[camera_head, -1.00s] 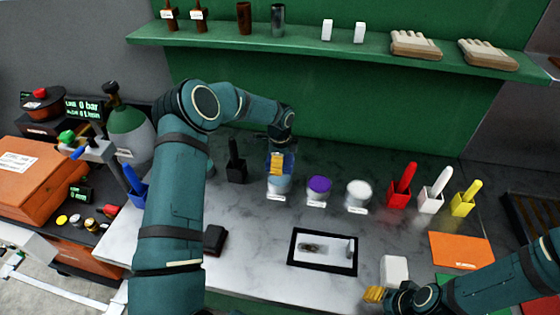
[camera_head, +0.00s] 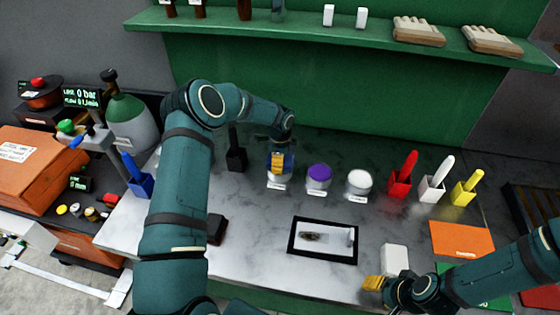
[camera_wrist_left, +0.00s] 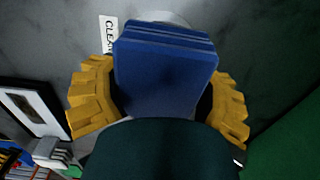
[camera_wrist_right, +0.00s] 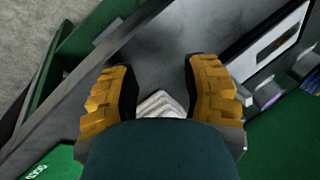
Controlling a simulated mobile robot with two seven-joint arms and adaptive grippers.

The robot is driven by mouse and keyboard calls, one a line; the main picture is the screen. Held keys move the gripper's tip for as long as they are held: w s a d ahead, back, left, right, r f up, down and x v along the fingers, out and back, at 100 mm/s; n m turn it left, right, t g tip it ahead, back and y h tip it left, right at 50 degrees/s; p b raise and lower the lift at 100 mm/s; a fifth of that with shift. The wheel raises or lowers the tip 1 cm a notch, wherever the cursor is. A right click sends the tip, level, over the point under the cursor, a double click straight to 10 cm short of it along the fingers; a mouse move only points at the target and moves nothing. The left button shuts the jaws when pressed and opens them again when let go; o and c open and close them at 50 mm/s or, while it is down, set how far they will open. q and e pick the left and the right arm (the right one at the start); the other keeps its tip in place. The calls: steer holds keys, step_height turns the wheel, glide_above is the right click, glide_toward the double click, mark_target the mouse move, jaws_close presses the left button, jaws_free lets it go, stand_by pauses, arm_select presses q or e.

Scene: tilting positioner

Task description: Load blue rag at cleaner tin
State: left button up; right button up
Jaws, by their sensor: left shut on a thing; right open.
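My left gripper (camera_head: 278,163) is shut on the blue rag (camera_wrist_left: 165,70), a folded dark blue pad that shows large between the yellow fingers in the left wrist view. In the head view the gripper points down at the cleaner tin (camera_head: 278,181), a pale round tin with a white label in front. The tin's rim (camera_wrist_left: 168,18) peeks out behind the rag in the left wrist view. The rag hides most of the tin's top, and I cannot tell whether they touch. My right gripper (camera_head: 374,284) is open and empty at the bench's front edge.
A purple-topped tin (camera_head: 319,176) and a white-topped tin (camera_head: 359,183) stand right of the cleaner tin. A black holder (camera_head: 236,160) is close on its left. A white block (camera_head: 395,258) lies beside my right gripper. A black-framed tray (camera_head: 323,253) lies in front.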

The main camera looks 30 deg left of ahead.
arm_select(q)
steer(key=shift+f+b, duration=0.4)
steer(key=shift+f, duration=0.1)
arm_select(e)
steer(key=shift+f, duration=0.4)
arm_select(q)
steer(key=shift+f+b, duration=0.1)
steer(key=shift+b, duration=0.2)
arm_select(e)
steer(key=shift+f, duration=0.25)
stand_by(1.6)
arm_select(q)
steer(key=shift+r+p, duration=1)
steer(key=shift+r, duration=1.35)
arm_select(e)
steer(key=shift+r, duration=1)
arm_select(q)
steer(key=shift+r, duration=1.25)
steer(key=shift+f, duration=0.1)
